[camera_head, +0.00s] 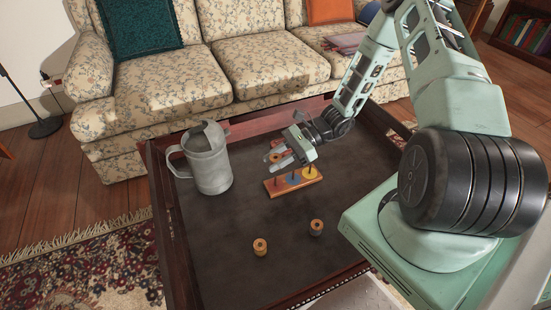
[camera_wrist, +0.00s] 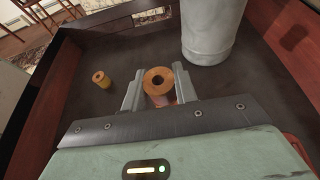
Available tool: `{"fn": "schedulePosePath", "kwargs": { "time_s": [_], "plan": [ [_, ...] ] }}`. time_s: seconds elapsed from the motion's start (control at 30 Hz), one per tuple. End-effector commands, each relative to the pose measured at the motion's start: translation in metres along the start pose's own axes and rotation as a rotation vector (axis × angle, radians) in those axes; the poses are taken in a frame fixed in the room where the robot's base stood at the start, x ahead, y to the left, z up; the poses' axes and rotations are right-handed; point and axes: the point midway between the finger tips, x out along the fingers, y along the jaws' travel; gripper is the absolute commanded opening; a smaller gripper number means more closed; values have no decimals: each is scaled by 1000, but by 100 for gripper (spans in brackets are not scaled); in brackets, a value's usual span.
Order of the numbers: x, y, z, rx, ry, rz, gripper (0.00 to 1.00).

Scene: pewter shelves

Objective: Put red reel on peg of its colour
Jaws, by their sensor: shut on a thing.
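The red reel (camera_head: 277,157) is between the fingers of my gripper (camera_head: 279,156), above the table. In the wrist view the reel (camera_wrist: 158,76) shows its pale wooden end with a dark hole, and the gripper's fingers (camera_wrist: 156,88) close on both sides of it. The peg board (camera_head: 271,191) is a wooden strip with red, blue and yellow patches, each with a dark peg. The red patch is at its left end. My gripper is just behind and above the board in the head view. The board does not show clearly in the wrist view.
A grey metal pitcher (camera_head: 207,160) stands left of the board. Two loose reels, one yellowish (camera_head: 260,247) and one blue-banded (camera_head: 316,227), stand nearer the front. The dark tabletop (camera_head: 220,225) has raised wooden edges. A floral sofa (camera_head: 190,75) stands behind.

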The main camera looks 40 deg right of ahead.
Motion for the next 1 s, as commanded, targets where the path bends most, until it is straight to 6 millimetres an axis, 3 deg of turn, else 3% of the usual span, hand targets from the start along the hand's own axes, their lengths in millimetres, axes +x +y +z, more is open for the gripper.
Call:
{"fn": "schedulePosePath", "kwargs": {
  "time_s": [0.2,1.0],
  "plan": [
    [-1,0,2,1,-1,0,7],
    [16,0,-39,0,-1,0,7]
  ]
}}
